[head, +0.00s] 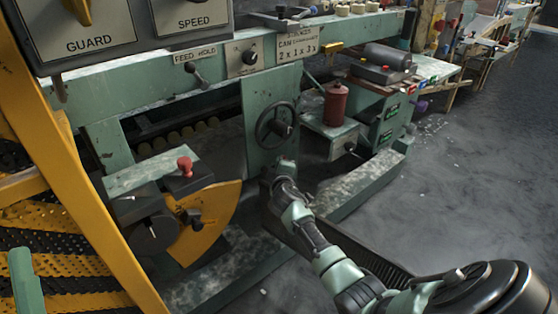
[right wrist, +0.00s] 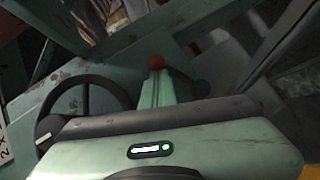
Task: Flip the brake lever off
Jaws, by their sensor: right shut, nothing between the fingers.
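A red knob (head: 185,165) stands on the dark top of a green machine box at the left in the head view; no brake label can be read. A red knob also shows in the right wrist view (right wrist: 157,62), above a pale green bar. Below the box is a yellow plate (head: 212,220) with a black handle (head: 192,216). My right gripper (head: 282,165) is shut and empty, just below the handwheel and well to the right of the red knob. Its fingertips are hard to make out.
A dark handwheel (head: 277,125) is on the green panel; it also shows in the right wrist view (right wrist: 85,105). A yellow frame (head: 75,165) blocks the left. A red canister (head: 336,104) stands on a shelf at the right. The floor (head: 455,170) at the right is clear.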

